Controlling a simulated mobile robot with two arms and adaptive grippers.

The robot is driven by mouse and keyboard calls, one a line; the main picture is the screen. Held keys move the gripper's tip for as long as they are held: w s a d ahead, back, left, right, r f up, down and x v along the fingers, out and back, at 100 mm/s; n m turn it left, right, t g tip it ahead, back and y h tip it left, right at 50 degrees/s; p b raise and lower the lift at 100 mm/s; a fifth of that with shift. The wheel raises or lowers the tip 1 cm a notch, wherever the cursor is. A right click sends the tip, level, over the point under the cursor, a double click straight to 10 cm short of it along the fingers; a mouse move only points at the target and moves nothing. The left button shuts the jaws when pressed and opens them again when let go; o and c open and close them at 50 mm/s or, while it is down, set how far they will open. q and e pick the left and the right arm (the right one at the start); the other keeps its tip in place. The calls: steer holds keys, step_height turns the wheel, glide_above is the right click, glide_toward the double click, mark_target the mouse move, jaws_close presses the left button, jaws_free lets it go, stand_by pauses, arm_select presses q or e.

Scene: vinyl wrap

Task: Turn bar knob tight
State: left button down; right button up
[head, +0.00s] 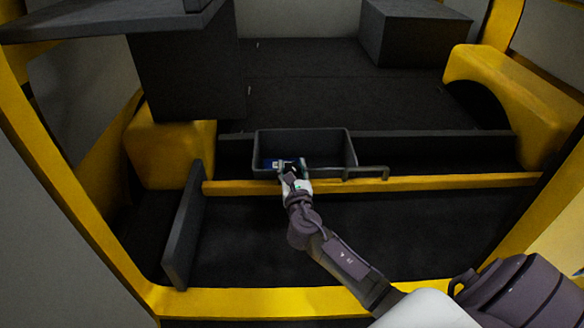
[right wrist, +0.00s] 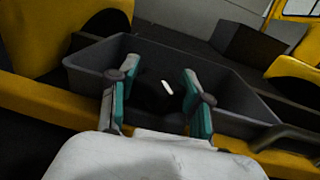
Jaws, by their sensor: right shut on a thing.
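My right gripper (head: 287,167) reaches to the near left part of a grey open bin (head: 350,150). In the right wrist view its two teal-padded fingers (right wrist: 158,98) stand apart around a dark thing (right wrist: 155,92) with a small white mark. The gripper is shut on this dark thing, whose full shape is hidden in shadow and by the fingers. I cannot tell whether it is the bar knob. A grey bar-shaped handle (head: 372,173) sits right of the bin. My left gripper is not in view.
The bin sits behind a yellow sill (head: 440,183) in a van-like interior. A dark upright panel (head: 183,228) stands at the left. A yellow wheel arch (head: 510,90) and a dark box (head: 410,35) are at the right. The dark floor (head: 340,95) behind the bin is mostly clear.

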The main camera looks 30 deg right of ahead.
steer(key=shift+m+h, duration=0.3)
steer(key=m+g+h, duration=0.1)
steer(key=g+h, duration=0.1)
steer(key=shift+a+m+h, duration=0.1)
steer(key=shift+m+h, duration=0.2)
steer(key=shift+m, duration=0.1)
steer(key=shift+m+g+h, duration=0.9)
steer(key=shift+g+h, duration=0.1)
steer(key=shift+h, duration=0.1)
steer(key=shift+m+g+h, duration=0.5)
steer(key=shift+g, duration=0.1)
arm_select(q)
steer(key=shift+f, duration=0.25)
arm_select(e)
steer(key=shift+m+g+h, duration=0.3)
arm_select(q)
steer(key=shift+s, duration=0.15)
arm_select(e)
steer(key=o, duration=1.2)
